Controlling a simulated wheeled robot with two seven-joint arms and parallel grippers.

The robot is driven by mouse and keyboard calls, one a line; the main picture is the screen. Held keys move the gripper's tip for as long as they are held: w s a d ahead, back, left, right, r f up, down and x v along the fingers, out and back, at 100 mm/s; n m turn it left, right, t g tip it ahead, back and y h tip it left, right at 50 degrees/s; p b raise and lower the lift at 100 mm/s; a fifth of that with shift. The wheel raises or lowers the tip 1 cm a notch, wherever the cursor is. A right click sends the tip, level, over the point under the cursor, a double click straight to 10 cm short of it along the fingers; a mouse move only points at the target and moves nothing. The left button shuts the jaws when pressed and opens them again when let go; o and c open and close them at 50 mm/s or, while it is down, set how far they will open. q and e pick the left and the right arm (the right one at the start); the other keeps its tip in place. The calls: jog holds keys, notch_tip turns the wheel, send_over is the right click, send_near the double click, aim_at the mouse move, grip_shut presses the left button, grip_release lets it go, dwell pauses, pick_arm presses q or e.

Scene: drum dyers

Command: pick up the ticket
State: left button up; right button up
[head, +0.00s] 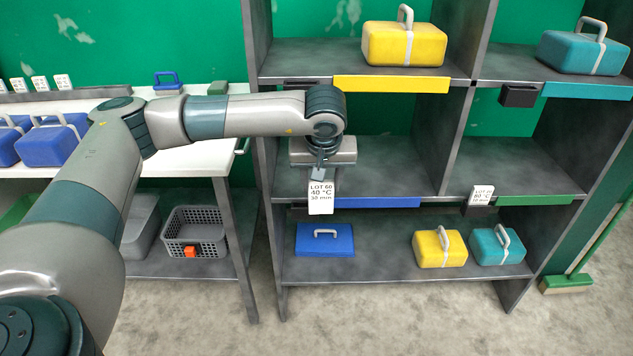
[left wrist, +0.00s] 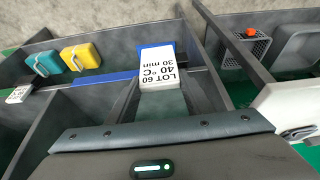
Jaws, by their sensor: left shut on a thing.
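A white ticket (head: 321,198) printed "LOT 60, 40 °C, 30 min" hangs upright in front of the blue-edged shelf in the head view. It also shows in the left wrist view (left wrist: 157,68), close to the gripper. My left gripper (head: 320,172) is shut on the ticket at its upper end. The fingertips themselves are small and partly hidden by the wrist in the head view. A second white ticket (head: 482,194) sits at the shelf edge to the right, beside the green strip. My right gripper is not in view.
The rack (head: 400,272) holds yellow (head: 405,44) and teal (head: 583,52) cases above, and blue (head: 325,240), yellow and teal cases below. A white table (head: 190,160) with blue cases stands left, a grey basket (head: 194,229) under it. A broom (head: 566,283) stands right.

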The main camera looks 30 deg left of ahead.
pick_arm(q)
jog(key=shift+d, duration=0.15)
dwell(0.4)
jog(key=s+d+m+h, duration=0.1)
jog(key=s+d+m, duration=0.2)
jog(key=d, duration=0.3)
jog(key=s+d+f+m+h, duration=0.1)
jog(key=s+d+m, duration=0.2)
jog(key=d, duration=0.3)
jog(key=shift+s+d+m+t+h, duration=0.3)
jog(key=shift+s+d, duration=0.1)
jog(key=shift+s, duration=0.3)
jog(key=shift+f, duration=0.1)
